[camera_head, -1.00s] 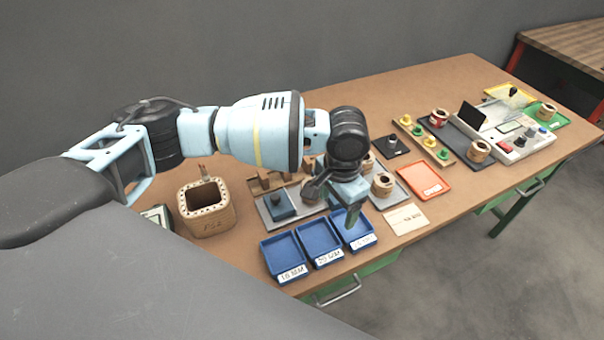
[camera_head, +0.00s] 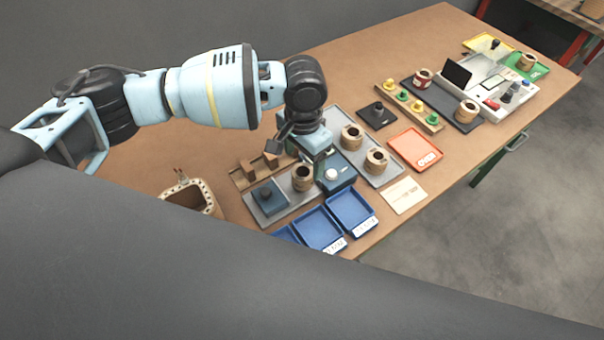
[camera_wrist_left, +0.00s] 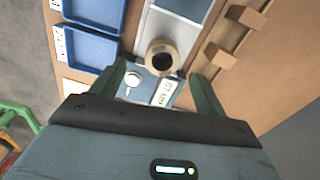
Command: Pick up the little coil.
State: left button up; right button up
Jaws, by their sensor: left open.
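Several tan coils with dark round holes stand on the bench; which one is the little coil is not clear by size. One coil (camera_head: 303,177) stands on a grey tray beside a blue device with a white knob (camera_head: 334,174). In the left wrist view, a coil (camera_wrist_left: 160,57) shows beyond and between the spread fingers, next to the blue device (camera_wrist_left: 150,88). My left gripper (camera_head: 312,160) is open and empty, above the device and close to that coil; it also shows in the left wrist view (camera_wrist_left: 160,76). Its fingertips are partly hidden in the head view.
Two more coils (camera_head: 351,137) (camera_head: 377,160) stand on a grey tray to the right. Blue bins (camera_head: 320,230) lie at the front edge. A wooden rack (camera_head: 262,166) is behind the nearest coil. An orange tray (camera_head: 415,150) lies farther right.

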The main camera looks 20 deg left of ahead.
aim_at(303, 172)
pick_arm(q)
jog(key=shift+w+a+f, duration=0.1)
jog(key=shift+w+f, duration=0.05)
jog(key=shift+f, duration=1.65)
jog(key=shift+w+f, duration=0.1)
jog(key=shift+f, duration=1.7)
jog(key=c, duration=1.1)
jog(key=shift+r, duration=0.15)
notch_tip(303, 172, up, 10)
